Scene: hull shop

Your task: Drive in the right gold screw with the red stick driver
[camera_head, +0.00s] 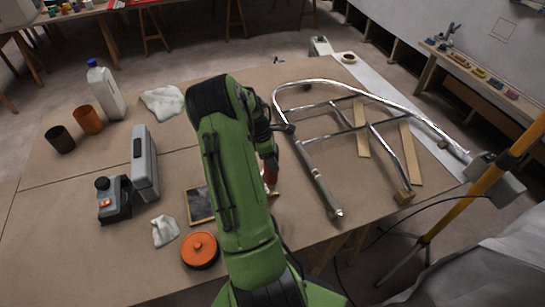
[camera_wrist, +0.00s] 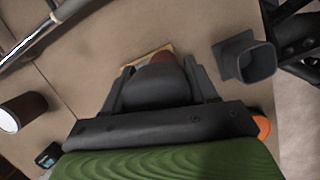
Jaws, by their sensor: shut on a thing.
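My gripper (camera_head: 268,158) is at the end of the green arm, over the front middle of the table. It is shut on the red stick driver (camera_head: 271,174), whose red part shows just below the jaws. In the wrist view a dark red end of the driver (camera_wrist: 163,57) shows beyond the gripper (camera_wrist: 160,84). A pale wooden edge (camera_wrist: 143,60) lies just behind it, partly covered by the fingers. The gold screws cannot be made out in either view; the arm and gripper hide the area around the driver's tip.
A bent metal tube frame (camera_head: 330,190) lies right of the gripper. Left are a wood-rimmed dark panel (camera_head: 200,205), an orange round lid (camera_head: 200,250), a grey case (camera_head: 145,165) and a white jug (camera_head: 106,92). A dark square cup (camera_wrist: 243,60) shows in the wrist view.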

